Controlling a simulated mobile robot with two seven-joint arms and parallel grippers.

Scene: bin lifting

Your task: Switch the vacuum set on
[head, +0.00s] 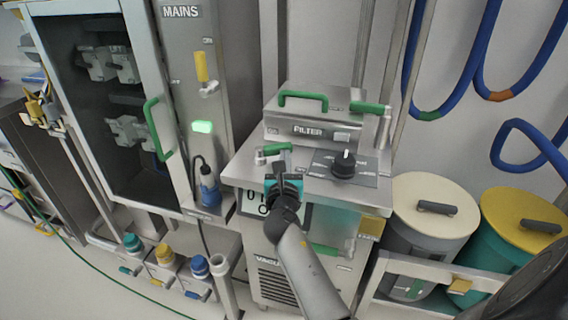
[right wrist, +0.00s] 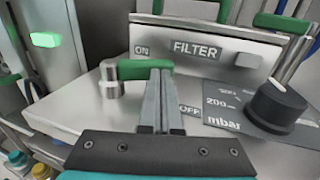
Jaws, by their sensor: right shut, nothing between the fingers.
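An ON label (right wrist: 142,51) lies behind the handle and an OFF label (right wrist: 190,111) in front, to the right. My right gripper (head: 284,166) is shut and empty. In the right wrist view its fingertips (right wrist: 160,74) are at the handle's free end; I cannot tell whether they touch. My left gripper is out of view.
A filter box (head: 310,118) with a green handle stands behind the lever. A black knob (head: 344,163) sits right of it. The mains panel (head: 190,90) with a lit green lamp (head: 202,127) stands at left. Lidded bins (head: 432,215) stand at right.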

